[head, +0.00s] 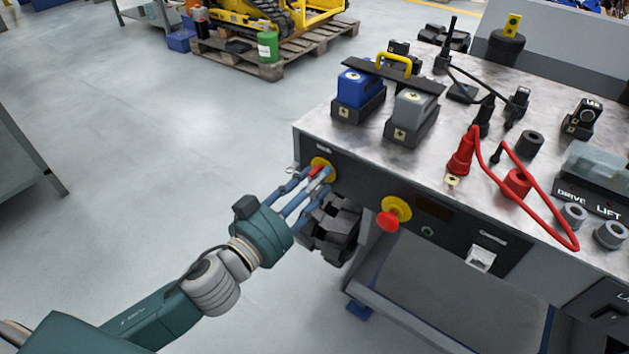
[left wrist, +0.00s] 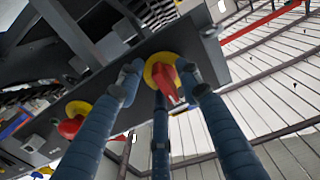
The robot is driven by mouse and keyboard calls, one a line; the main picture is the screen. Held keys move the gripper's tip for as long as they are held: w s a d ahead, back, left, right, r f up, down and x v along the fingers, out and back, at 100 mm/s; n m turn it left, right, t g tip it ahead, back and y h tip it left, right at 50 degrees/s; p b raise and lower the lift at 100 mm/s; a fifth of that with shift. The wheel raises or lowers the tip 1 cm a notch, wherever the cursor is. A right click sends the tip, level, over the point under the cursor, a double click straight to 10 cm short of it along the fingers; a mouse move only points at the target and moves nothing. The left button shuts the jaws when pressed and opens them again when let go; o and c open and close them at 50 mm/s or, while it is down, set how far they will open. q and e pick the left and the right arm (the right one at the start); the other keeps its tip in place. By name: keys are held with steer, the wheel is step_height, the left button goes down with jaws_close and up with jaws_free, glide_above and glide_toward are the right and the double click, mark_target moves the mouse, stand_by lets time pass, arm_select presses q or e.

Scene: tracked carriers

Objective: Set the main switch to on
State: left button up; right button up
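The main switch is a red handle on a yellow round plate (head: 319,163), on the left part of the bench's dark front panel. It also shows in the left wrist view as a red handle (left wrist: 168,80). My left gripper (head: 318,177) is at the switch, its blue fingers spread around the red handle. In the left wrist view, one fingertip is left of the handle with a gap, one is close on its right, and a third is just below. Whether any finger touches the handle cannot be told. My right gripper is not in view.
A red emergency-stop knob (head: 388,221) on a yellow plate sits right of the switch. The metal bench top (head: 350,140) holds a blue block (head: 355,88), a grey block (head: 411,110) and a red cable (head: 540,212).

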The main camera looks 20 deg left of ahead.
arm_select(q)
jaws_close()
